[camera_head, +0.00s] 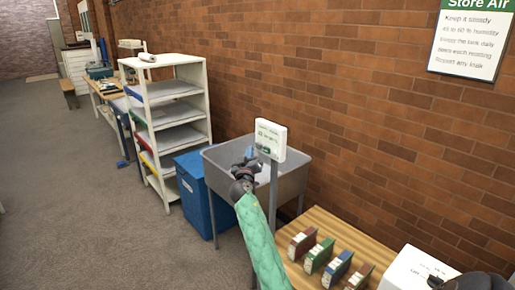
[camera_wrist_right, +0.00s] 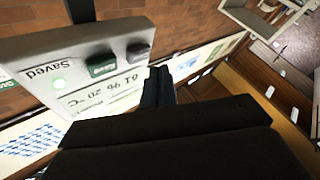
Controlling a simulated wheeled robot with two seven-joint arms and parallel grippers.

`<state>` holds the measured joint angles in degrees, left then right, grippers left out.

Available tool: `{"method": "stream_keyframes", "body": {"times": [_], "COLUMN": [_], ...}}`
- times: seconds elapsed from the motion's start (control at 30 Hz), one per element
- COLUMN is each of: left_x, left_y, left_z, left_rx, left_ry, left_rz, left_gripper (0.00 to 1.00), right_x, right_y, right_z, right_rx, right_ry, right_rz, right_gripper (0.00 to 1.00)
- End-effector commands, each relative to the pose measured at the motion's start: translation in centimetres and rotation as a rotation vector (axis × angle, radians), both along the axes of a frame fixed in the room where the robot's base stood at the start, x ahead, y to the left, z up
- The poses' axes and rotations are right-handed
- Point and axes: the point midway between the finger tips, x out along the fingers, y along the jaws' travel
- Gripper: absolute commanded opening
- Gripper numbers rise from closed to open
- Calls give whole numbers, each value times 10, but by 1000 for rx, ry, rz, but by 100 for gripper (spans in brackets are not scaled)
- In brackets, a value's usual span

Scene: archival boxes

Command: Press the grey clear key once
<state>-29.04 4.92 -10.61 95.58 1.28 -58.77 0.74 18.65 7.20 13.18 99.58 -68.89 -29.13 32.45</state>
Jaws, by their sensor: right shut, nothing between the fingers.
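A white panel (camera_head: 270,140) stands on a grey post in front of the sink in the head view. My right gripper (camera_head: 245,163) is shut and empty, just left of the panel. Its fingertips (camera_wrist_right: 158,74) show close beside the grey key; I cannot tell whether they touch it. My left gripper is not in view.
A grey sink (camera_head: 222,158) stands behind the post against the brick wall, with a blue bin (camera_head: 195,190) and white shelf rack (camera_head: 205,95) to its left. A wooden table (camera_head: 318,222) with several small coloured boxes is at lower right. Open floor lies left.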

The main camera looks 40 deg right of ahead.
Motion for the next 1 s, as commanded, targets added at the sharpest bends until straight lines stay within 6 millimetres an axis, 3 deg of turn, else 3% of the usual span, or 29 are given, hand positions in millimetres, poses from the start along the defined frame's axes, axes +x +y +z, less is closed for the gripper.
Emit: {"method": "stream_keyframes", "body": {"times": [0.37,1.0], "left_x": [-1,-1], "left_y": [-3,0], "left_z": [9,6], "left_rx": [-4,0], "left_ry": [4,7], "left_rz": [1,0], "left_gripper": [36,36], "right_x": [1,1], "right_y": [-9,-8], "right_z": [0,1], "right_rx": [0,-1], "right_ry": [0,-1], "right_rz": [0,0], "right_gripper": [0,0]}}
